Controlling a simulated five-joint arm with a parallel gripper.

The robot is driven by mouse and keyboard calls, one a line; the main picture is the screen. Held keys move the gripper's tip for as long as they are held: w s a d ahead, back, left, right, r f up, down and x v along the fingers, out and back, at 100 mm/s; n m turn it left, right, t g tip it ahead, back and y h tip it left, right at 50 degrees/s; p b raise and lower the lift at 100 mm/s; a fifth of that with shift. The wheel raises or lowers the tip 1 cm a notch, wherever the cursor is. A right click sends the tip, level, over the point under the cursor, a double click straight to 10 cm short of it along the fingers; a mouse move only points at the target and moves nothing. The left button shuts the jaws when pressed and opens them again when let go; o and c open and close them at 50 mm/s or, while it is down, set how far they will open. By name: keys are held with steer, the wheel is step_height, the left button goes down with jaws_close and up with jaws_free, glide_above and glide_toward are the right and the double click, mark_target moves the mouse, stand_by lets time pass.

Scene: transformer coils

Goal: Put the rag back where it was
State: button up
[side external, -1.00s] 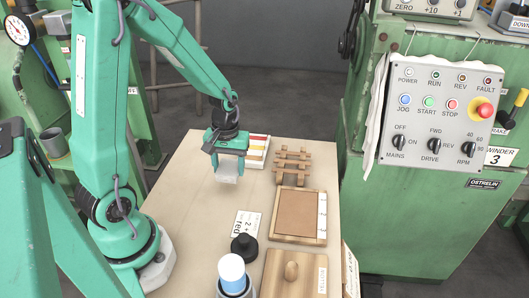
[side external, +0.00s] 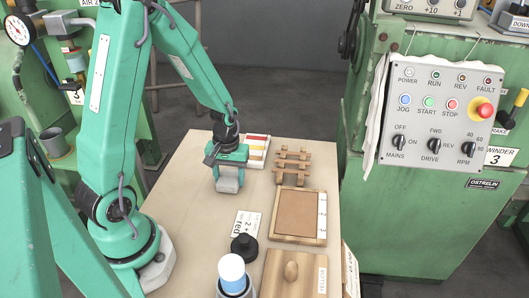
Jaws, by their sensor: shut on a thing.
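My gripper (side external: 229,172) is over the far left part of the pale table (side external: 190,205), pointing down. It is shut on a small pale grey, block-like bundle, which I take to be the folded rag (side external: 228,184). The rag hangs below the green jaws, close to the tabletop; I cannot tell whether it touches. The jaws hide its upper part.
A wooden rack (side external: 292,165), framed tray (side external: 322,217), lidded box (side external: 277,274), black knob-topped thing (side external: 244,248) and white-capped bottle (side external: 231,270) are nearby. A white cloth (side external: 374,125) hangs beside the control panel.

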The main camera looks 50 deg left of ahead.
mark_target(229, 176)
steer(key=shift+f, duration=0.1)
steer(key=o, duration=1.1)
steer(key=shift+w+a+r, duration=0.1)
steer(key=shift+a+r, duration=0.05)
steer(key=shift+r, duration=6)
steer(key=shift+s+d+r+m+t, duration=0.95)
steer(key=shift+s+d+r+m, duration=0.65)
steer(key=shift+r, duration=0.4)
steer(key=shift+s+d+r+m+t, duration=1.1)
steer(key=shift+d+r+m, duration=0.3)
steer(key=shift+d+r, duration=0.55)
steer(key=shift+s+d+r+m+t, duration=0.85)
steer(key=shift+s+d+r+m, duration=0.7)
steer(key=shift+r, duration=0.55)
